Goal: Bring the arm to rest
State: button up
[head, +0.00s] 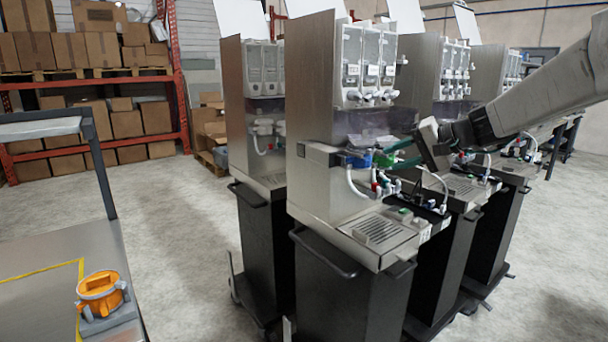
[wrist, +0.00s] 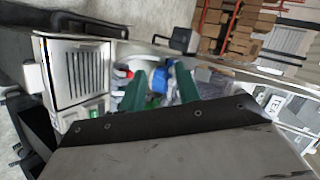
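My gripper (head: 394,157) reaches in from the right in the head view, at the front of the nearest dispenser (head: 318,110). Its two teal fingers are spread apart, and it looks empty. In the wrist view the green fingers (wrist: 160,78) also stand apart. A blue fitting (wrist: 159,80) shows between and beyond them. In the head view a blue fitting (head: 359,161) and a green one (head: 383,158) sit close to the fingertips. I cannot tell whether the fingers touch them.
More dispensers (head: 450,75) stand in a row behind, close to my arm. A drip tray (head: 378,229) lies below the gripper. An orange part (head: 101,291) sits on a table (head: 40,290) at the lower left. Shelves with boxes stand at the back left. The floor between is clear.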

jog(key=s+d+f+n+g+h, duration=0.1)
jog(key=s+f+g+h, duration=0.1)
jog(key=s, duration=1.2)
jog(key=s+d+f+n+g+h, duration=0.1)
jog(key=s+f+h, duration=0.3)
jog(key=s, duration=1)
jog(key=s+d+f+n+g+h, duration=0.1)
jog(key=s+f+h, duration=0.3)
jog(key=s, duration=1)
jog(key=shift+s+d+f+n+g, duration=0.15)
jog(key=shift+s+f+n+g, duration=0.1)
jog(key=shift+f+n+g, duration=0.5)
